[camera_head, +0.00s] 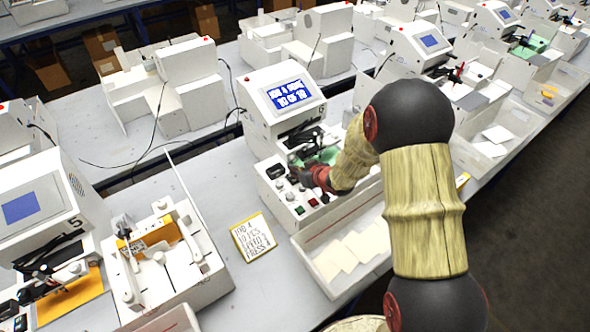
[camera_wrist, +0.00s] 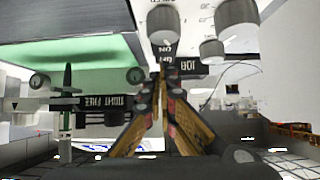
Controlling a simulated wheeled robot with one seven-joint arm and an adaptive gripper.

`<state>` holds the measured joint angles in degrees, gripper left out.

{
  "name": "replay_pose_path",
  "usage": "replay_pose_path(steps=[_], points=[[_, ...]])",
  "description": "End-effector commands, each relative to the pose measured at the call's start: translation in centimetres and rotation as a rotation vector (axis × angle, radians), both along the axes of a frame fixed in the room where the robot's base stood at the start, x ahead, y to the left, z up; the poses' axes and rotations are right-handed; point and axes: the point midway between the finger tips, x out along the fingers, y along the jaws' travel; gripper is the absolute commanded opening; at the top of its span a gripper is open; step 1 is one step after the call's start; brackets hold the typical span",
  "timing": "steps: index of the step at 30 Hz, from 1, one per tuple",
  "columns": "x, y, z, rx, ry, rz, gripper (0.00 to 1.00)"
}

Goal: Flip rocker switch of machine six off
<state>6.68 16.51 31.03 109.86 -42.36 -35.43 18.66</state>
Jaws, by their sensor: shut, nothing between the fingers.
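Machine six (camera_head: 256,98) is a white plotter with a lit blue screen (camera_head: 291,94) and a "6" on its side, in the middle of the head view. A black part (camera_head: 276,171), perhaps the rocker switch, sits at the left of its front panel. My gripper (camera_head: 300,174) is shut and empty, low over that panel. In the wrist view the gripper's fingertips (camera_wrist: 162,76) meet just below a black ON/OFF label (camera_wrist: 165,50). The fingers hide what lies behind them; I cannot tell the rocker's position or whether they touch it.
A paper tray (camera_head: 348,252) stands in front of the machine. A yellow-edged note (camera_head: 254,238) lies to its left. Other plotters stand on both sides.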

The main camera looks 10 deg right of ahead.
Motion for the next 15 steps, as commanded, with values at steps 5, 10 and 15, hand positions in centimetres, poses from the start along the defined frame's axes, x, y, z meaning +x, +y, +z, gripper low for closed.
replay_pose_path(steps=[5, 10, 15], points=[[0.02, 0.03, 0.06, -0.002, 0.007, 0.001, 0.00], [0.30, 0.19, 0.12, -0.020, 0.053, 0.002, 0.00], [0.45, 0.17, -0.45, -0.036, 0.091, 0.000, 0.00]])
